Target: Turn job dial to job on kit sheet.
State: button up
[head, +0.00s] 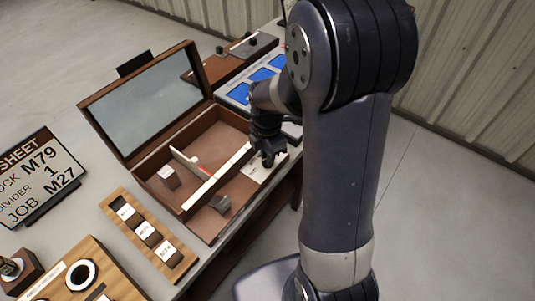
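The kit sheet (42,178) is a dark-framed sign at the left edge, partly cut off. Its readable lines end in "M79", "DIVIDER 1" and "JOB M27". A round black-and-white piece (78,274) sits on a wooden panel (62,291) at the bottom left; it may be the job dial, but its markings are too small to read. My gripper (267,158) is far to the right of it, over the right side of an open wooden case. My gripper is small and dark here, and its finger opening cannot be made out.
The open case (200,222) has a raised lid, a light divider strip and small blocks inside. A wooden rack (122,228) with several labelled blocks stands between case and panel. A dark block with a round top (14,268) is at the left edge. Blue-marked trays (238,94) lie behind.

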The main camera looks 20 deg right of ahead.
jog(key=o, duration=0.3)
jog(key=shift+o, duration=0.2)
notch_tip(320, 180, up, 11)
dwell(0.3)
jog(key=shift+f, duration=0.2)
notch_tip(320, 180, down, 11)
jog(key=shift+r, duration=0.1)
dwell(0.4)
jog(key=shift+m, duration=0.3)
jog(key=shift+r, duration=0.1)
